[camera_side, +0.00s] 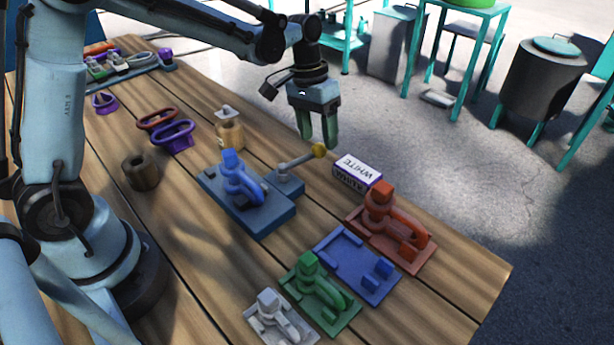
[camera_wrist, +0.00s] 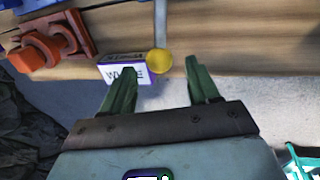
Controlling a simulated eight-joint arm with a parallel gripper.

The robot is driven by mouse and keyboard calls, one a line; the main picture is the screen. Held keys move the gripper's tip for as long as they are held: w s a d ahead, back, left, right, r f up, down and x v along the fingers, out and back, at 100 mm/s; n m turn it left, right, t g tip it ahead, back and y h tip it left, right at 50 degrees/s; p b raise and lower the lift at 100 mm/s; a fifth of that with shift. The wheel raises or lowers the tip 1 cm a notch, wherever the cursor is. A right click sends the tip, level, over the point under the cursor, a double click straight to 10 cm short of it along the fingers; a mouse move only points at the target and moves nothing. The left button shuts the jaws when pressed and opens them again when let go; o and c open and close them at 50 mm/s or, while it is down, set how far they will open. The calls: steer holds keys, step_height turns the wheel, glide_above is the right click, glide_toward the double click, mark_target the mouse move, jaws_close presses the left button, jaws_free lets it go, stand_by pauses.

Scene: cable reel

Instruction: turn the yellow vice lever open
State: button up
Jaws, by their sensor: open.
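The vice (camera_side: 252,208) is a blue block on the table with a blue part on its top. Its lever (camera_side: 298,161) is a thin grey rod with a yellow knob (camera_side: 319,150) at its outer end, pointing right toward the table's far edge. My gripper (camera_side: 319,143) is open and empty, with green fingers pointing down, above and near the knob. In the wrist view the yellow knob (camera_wrist: 159,62) lies ahead of and between the two open fingers (camera_wrist: 162,75), with the grey rod (camera_wrist: 160,22) running up from it. The fingers look apart from the knob.
A white box marked WHITE (camera_side: 358,171) stands close to the knob on the right. Red (camera_side: 391,228), blue (camera_side: 357,264) and green (camera_side: 320,293) fixtures lie toward the front. Open floor is beyond the table edge.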

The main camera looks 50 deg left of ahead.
steer(key=shift+d+f, duration=0.15)
steer(key=shift+f, duration=0.55)
steer(key=shift+d+f, duration=0.1)
steer(key=shift+f, duration=0.55)
jaws_close()
